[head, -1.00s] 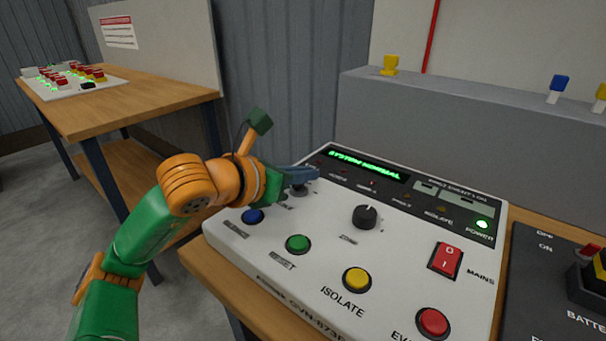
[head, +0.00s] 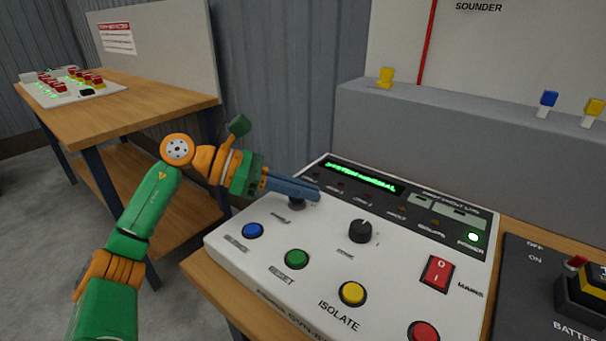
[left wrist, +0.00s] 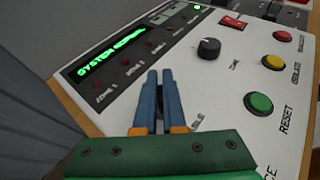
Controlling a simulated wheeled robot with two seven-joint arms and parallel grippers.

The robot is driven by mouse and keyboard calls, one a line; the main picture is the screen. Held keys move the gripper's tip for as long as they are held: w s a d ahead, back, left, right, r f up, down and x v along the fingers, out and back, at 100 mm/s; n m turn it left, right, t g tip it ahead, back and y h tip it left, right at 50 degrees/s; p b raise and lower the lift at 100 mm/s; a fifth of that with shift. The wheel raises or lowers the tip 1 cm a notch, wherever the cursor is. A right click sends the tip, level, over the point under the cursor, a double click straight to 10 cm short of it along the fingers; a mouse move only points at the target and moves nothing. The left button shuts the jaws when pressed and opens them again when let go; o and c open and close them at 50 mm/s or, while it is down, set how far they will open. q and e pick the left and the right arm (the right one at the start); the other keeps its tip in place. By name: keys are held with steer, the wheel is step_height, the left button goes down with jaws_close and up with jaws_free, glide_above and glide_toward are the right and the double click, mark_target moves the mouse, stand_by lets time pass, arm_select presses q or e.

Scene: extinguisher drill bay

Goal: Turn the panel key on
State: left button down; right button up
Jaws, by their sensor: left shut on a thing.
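The panel key's dark round lock (head: 297,204) is at the left of the white control panel (head: 325,234), above the blue button (head: 252,230). My left gripper (head: 316,195) is shut on the key, its blue fingers lying low over the lock. The fingers hide most of the key, so its angle cannot be told. In the left wrist view the left gripper (left wrist: 160,74) has its fingers close together over the panel, with the key hidden. The green display (head: 362,177) reads SYSTEM NORMAL and the power light (head: 473,237) glows green. My right gripper is not in view.
A black knob (head: 360,231), green button (head: 296,258), yellow button (head: 352,293) and red mains switch (head: 437,273) stand on the panel near the key. A dark battery box (head: 545,290) is at right. A grey ledge (head: 440,140) rises behind.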

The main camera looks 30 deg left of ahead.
mark_target(268, 202)
arm_select(q)
steer(key=shift+r+m+g+h+p, duration=0.2)
steer(key=shift+m+g+h+p, duration=0.4)
steer(key=shift+m+g+p, duration=0.45)
steer(key=shift+s+f+p, duration=0.1)
steer(key=shift+p, duration=0.2)
steer(key=shift+f, duration=0.1)
steer(key=c, duration=1)
jaws_free()
steer(key=shift+d, duration=0.1)
steer(key=v, duration=0.7)
